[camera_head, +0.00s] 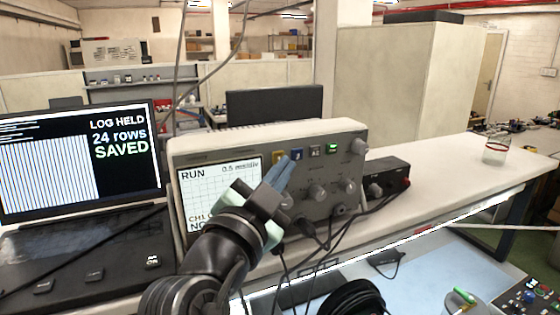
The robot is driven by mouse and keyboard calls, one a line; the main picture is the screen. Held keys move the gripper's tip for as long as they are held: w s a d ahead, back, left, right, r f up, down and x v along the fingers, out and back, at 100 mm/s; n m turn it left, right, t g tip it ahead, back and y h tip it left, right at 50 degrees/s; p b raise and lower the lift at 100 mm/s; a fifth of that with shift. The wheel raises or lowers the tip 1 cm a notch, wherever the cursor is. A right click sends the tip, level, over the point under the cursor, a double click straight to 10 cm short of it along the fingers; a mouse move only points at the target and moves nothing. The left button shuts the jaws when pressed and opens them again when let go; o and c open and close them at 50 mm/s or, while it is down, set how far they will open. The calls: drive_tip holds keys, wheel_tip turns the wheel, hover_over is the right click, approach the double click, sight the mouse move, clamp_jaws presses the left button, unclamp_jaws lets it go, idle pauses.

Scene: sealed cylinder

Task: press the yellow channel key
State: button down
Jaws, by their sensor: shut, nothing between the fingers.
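The oscilloscope (225,146) stands on the bench with its front facing me. The yellow channel key (278,156) is in the top row of its panel, just right of the screen (197,180). A blue key (297,154), a grey key (315,151) and a lit green key (333,148) follow to the right. My gripper (287,162) is shut and empty, its blue fingertips just below and right of the yellow key. I cannot tell whether they touch the panel. The screen reads "RUN"; my gripper hides its lower text.
A laptop (80,235) showing "LOG HELD 24 rows SAVED" stands left. A black box (387,178) with cables sits right of the oscilloscope. A glass jar (496,151) stands far right. Dark cables hang in front of the panel.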

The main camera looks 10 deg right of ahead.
drive_tip(key=shift+w+a+b, duration=0.1)
drive_tip(key=shift+w+b, duration=0.2)
drive_tip(key=shift+w, duration=0.05)
idle(0.6)
drive_tip(key=shift+s, duration=0.85)
drive_tip(key=shift+s+d, duration=0.1)
drive_tip(key=shift+d, duration=0.1)
drive_tip(key=s, duration=0.2)
drive_tip(key=s+d, duration=0.1)
drive_tip(key=s, duration=0.2)
drive_tip(key=shift+s+b, duration=0.3)
drive_tip(key=shift+s, duration=0.05)
drive_tip(key=shift+r, duration=0.1)
